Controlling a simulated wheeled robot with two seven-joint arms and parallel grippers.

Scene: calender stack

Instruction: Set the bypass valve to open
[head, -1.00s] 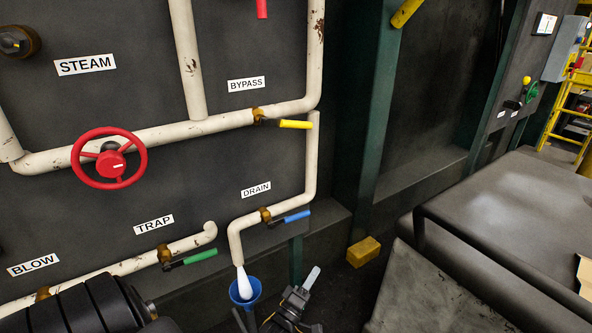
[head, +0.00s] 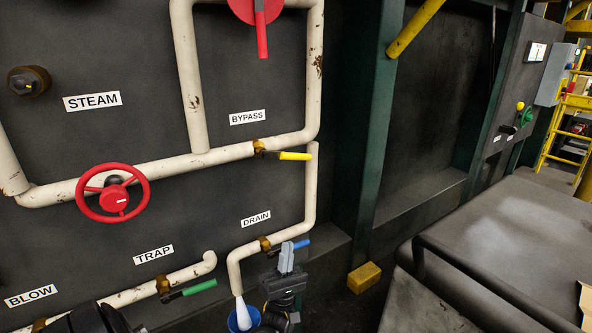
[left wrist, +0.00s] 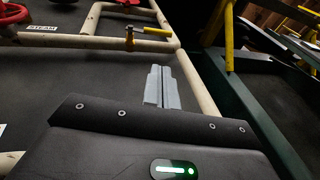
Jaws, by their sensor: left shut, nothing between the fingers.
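The bypass valve has a yellow lever handle (head: 295,156) on a brass body (head: 259,148), under the BYPASS label (head: 247,117) on the cream pipe. The lever points right, roughly along the pipe's horizontal run. In the left wrist view the yellow lever (left wrist: 157,32) also shows, up ahead of the gripper. My left gripper (head: 286,257) is shut and empty, fingers pointing up, below the bypass lever and in front of the drain valve's blue handle (head: 302,243). Its grey fingers (left wrist: 161,87) lie side by side in the left wrist view. My right gripper is not in view.
A red handwheel (head: 113,193) sits left near the STEAM label (head: 92,101). A green TRAP handle (head: 199,287) is lower left. A blue funnel (head: 243,318) stands under the drain pipe. A yellow block (head: 364,277) lies right; a green post (head: 377,150) rises behind.

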